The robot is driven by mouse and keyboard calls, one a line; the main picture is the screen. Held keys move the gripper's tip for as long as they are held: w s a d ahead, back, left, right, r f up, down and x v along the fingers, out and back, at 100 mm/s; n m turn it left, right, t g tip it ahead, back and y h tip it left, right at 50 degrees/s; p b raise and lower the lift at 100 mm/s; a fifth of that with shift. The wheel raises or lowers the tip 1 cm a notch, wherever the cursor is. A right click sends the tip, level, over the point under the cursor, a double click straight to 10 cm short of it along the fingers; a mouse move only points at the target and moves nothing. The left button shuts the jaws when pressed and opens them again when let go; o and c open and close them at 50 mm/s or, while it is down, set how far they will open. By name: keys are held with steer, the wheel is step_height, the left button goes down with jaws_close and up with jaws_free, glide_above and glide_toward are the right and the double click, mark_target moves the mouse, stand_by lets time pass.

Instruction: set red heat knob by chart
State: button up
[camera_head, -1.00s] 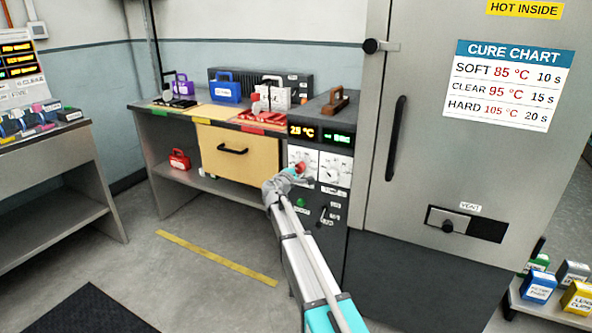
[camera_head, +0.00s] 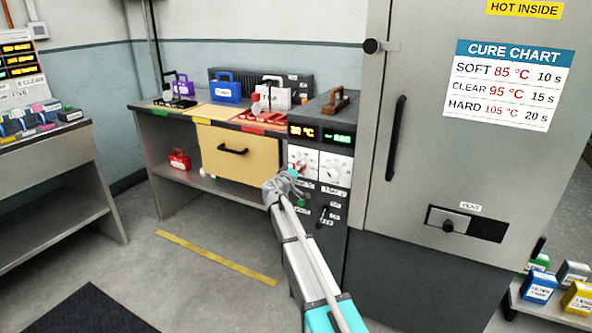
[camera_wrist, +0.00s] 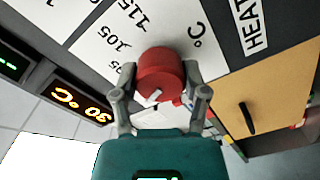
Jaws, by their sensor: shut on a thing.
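The red heat knob (camera_wrist: 162,75) sits on a white dial plate on the oven's control panel. Its scale shows 95, 105 and 115 °C beside it in the wrist view. My gripper (camera_wrist: 160,94) is shut on the knob, one finger at each side. In the head view, my gripper (camera_head: 289,177) hides most of the knob (camera_head: 301,166). The amber display (camera_wrist: 80,102) reads 30 °C. The cure chart (camera_head: 508,84) on the door lists SOFT 85 °C 10 s, CLEAR 95 °C 15 s and HARD 105 °C 20 s.
A second white dial (camera_head: 336,169) stands right of the heat knob, with a green display (camera_head: 338,138) above. A green button (camera_head: 301,202) and a lever (camera_head: 324,214) are below. The oven door handle (camera_head: 396,137) is to the right, a wooden drawer (camera_head: 239,150) to the left.

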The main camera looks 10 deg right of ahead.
steer(key=shift+d+m, duration=0.1)
steer(key=shift+m, duration=0.2)
steer(key=o, duration=1.1)
steer(key=shift+o, duration=0.2)
steer(key=v, duration=1.2)
steer(key=shift+f, duration=0.1)
